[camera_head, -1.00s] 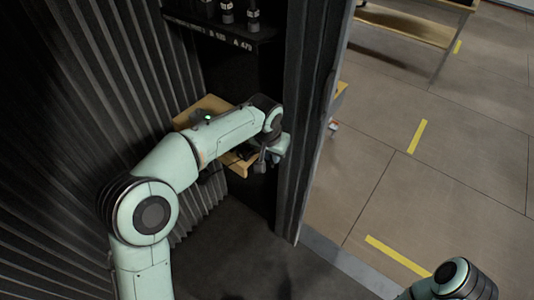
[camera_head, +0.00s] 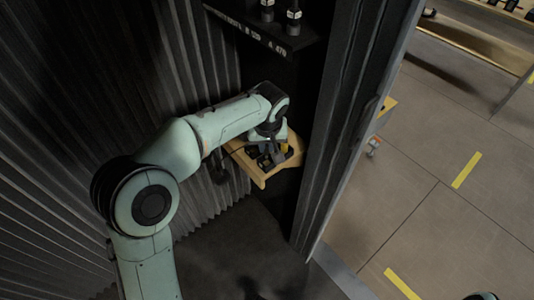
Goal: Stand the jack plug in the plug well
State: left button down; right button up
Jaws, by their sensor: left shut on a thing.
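My left gripper (camera_head: 268,151) points down over a small wooden shelf (camera_head: 261,178) in the dark corner. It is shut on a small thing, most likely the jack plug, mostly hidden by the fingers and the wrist. Dark fittings lie on the shelf around the fingertips, with a small yellow part (camera_head: 284,147) beside them. The plug well is probably among these dark fittings, but I cannot tell which one it is. I cannot tell whether the held thing touches anything. My right gripper is out of view.
A black rack (camera_head: 268,30) with white lettering and several dark bottle-like items is above. A ribbed dark wall (camera_head: 120,80) is at the left. A dark door post (camera_head: 345,130) stands close right of the shelf. Beyond it is open tiled floor (camera_head: 440,190) with yellow marks.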

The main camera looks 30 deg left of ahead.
aim_at(267, 151)
pick_arm(q)
notch_tip(267, 151, down, 4)
jog(key=shift+r+b, duration=0.15)
jog(key=shift+b, duration=0.15)
jog(key=shift+f, duration=0.2)
jog(key=c, duration=1.1)
grip_release()
jog(key=shift+r, duration=0.2)
